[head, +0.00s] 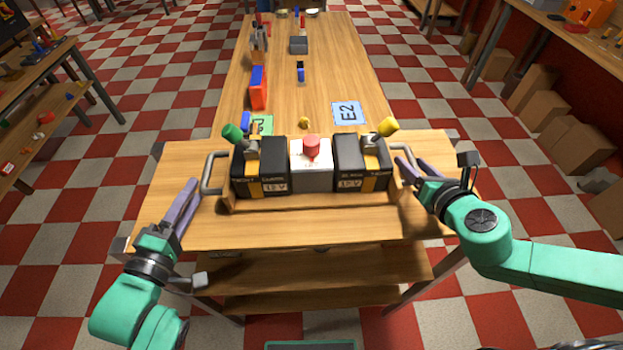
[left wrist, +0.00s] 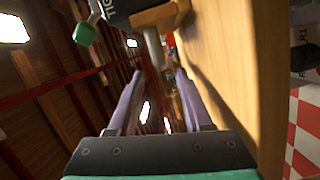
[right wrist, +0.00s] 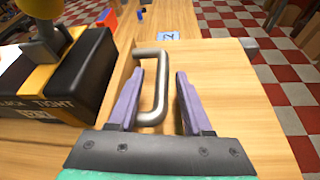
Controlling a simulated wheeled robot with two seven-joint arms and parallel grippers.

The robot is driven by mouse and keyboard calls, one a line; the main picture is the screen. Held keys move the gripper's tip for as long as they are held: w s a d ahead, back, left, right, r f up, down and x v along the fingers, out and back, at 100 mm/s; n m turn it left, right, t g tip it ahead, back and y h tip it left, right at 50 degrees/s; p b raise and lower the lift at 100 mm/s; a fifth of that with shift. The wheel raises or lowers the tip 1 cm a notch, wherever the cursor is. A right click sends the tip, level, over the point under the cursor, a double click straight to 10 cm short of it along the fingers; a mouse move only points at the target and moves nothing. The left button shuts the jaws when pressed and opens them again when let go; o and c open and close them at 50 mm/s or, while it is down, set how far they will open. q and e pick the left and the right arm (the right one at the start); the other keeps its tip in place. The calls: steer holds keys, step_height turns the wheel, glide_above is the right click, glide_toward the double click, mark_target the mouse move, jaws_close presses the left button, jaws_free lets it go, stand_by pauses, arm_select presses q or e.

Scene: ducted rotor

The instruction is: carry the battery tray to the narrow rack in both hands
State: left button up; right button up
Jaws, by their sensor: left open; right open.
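The wooden battery tray (head: 310,202) sits on the near table, holding two black 12 V batteries (head: 260,168) with a white box and red button (head: 311,148) between them. Metal handles stand at its left end (head: 212,172) and right end. My left gripper (head: 192,190) is open just left of the left handle; in the left wrist view that handle (left wrist: 153,48) shows beyond the fingertips. My right gripper (head: 404,172) is open at the right end; in the right wrist view the right handle (right wrist: 153,88) lies between its fingers. I cannot tell which furniture is the narrow rack.
A long table (head: 330,75) extends behind, with a blue E2 card (head: 348,113), a green card (head: 262,124), an orange-blue block (head: 258,88) and small items. Shelving (head: 40,120) stands at the left, a bench and boxes (head: 520,95) at the right. The checkered floor is open on both sides.

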steer(key=shift+w+r, duration=0.1)
steer(key=shift+r, duration=0.3)
steer(key=r, duration=0.8)
steer(key=shift+s+d, duration=0.1)
steer(key=shift+s, duration=0.1)
arm_select(q)
steer(key=shift+w, duration=0.1)
arm_select(e)
steer(key=shift+w+r, duration=0.1)
steer(key=shift+r, duration=0.4)
